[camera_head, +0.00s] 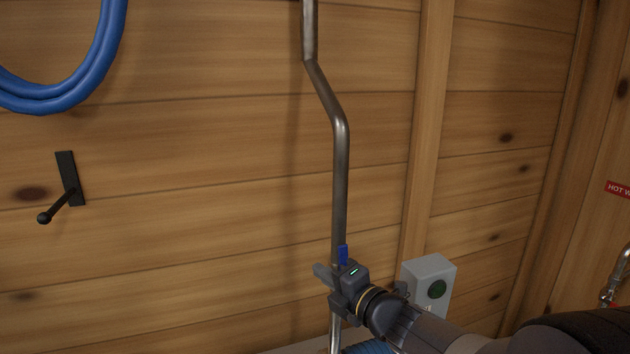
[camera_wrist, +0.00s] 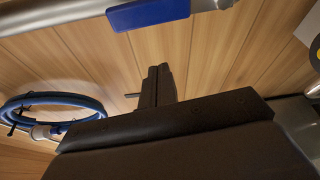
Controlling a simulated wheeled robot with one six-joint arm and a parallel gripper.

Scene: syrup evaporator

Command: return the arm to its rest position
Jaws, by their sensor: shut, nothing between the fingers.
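My gripper (camera_head: 322,272) is at the lower middle of the head view, its arm reaching in from the lower right. It is beside a vertical steel pipe (camera_head: 341,180) and overlaps it in the picture; I cannot tell whether they touch. A blue valve handle (camera_head: 343,254) shows just above my gripper. In the wrist view my fingers (camera_wrist: 158,72) are together and empty. The blue handle (camera_wrist: 148,12) and the pipe (camera_wrist: 70,12) run across the top there, apart from the fingertips.
Behind is a plank wall (camera_head: 220,200) with a black hook (camera_head: 70,180) and a coiled blue hose (camera_head: 60,95). A grey box with a green button (camera_head: 437,289) is right of my gripper. A tap (camera_head: 615,285) and red sign (camera_head: 619,189) are at the far right.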

